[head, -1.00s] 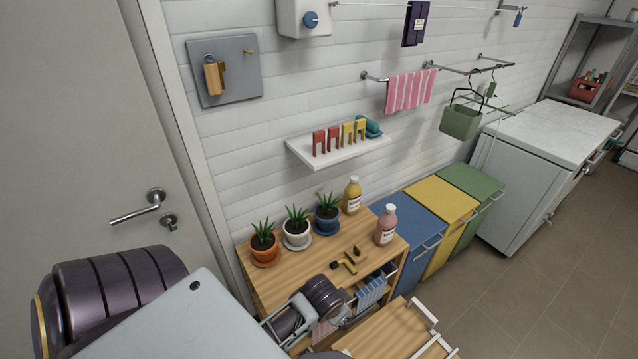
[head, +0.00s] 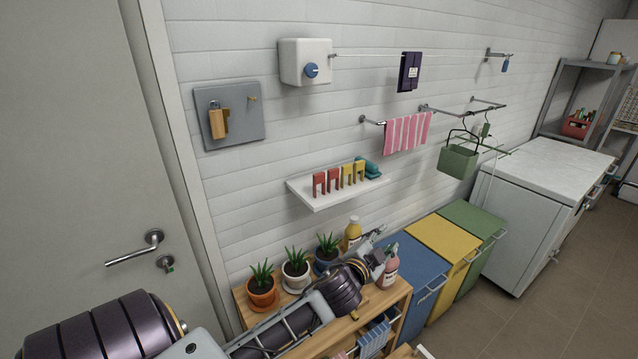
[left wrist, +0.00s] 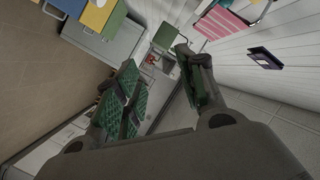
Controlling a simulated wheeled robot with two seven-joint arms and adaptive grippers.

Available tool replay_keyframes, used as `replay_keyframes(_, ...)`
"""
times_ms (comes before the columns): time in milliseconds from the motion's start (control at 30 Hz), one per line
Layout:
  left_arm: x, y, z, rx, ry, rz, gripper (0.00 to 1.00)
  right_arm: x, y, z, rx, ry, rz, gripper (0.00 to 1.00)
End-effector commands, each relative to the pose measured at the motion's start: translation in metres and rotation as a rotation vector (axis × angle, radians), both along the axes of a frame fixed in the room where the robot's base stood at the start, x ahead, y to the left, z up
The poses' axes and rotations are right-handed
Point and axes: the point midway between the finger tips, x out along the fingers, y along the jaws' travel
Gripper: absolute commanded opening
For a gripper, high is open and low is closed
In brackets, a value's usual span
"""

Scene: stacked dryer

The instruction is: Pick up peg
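Several red and yellow pegs (head: 340,180) stand upright in a row on the white wall shelf (head: 318,199). My left gripper (head: 387,251) is above the wooden table, close to the pink bottle, and lower than the shelf and to its right. In the left wrist view the left gripper (left wrist: 162,66) has its green-padded fingers spread apart with nothing between them. The pegs cannot be made out in the left wrist view. My right gripper is not in view.
Potted plants (head: 297,275), a yellow bottle (head: 351,234) and a pink bottle (head: 388,270) stand around my left arm. Teal blocks (head: 369,168) sit at the shelf's right end. A striped towel (head: 407,133) and green basket (head: 457,162) hang to the right.

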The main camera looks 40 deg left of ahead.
Motion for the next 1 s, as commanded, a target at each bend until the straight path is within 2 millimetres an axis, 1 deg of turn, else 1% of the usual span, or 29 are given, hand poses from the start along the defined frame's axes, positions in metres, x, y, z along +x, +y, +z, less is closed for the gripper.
replay_keyframes(33, 0.007, -0.001, 0.012, 0.033, -0.044, -0.019, 0.39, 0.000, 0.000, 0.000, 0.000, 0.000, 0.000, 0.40)
replay_keyframes(200, 0.024, -0.009, 0.051, 0.136, -0.180, -0.087, 0.39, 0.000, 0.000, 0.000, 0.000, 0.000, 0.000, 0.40)
replay_keyframes(500, 0.042, -0.029, 0.111, 0.331, -0.400, -0.218, 0.39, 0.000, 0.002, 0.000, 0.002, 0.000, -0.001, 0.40)
replay_keyframes(800, 0.048, -0.054, 0.158, 0.546, -0.589, -0.361, 0.39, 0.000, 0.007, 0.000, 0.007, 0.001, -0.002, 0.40)
replay_keyframes(1000, 0.048, -0.070, 0.180, 0.696, -0.692, -0.463, 0.39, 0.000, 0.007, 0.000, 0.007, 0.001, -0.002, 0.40)
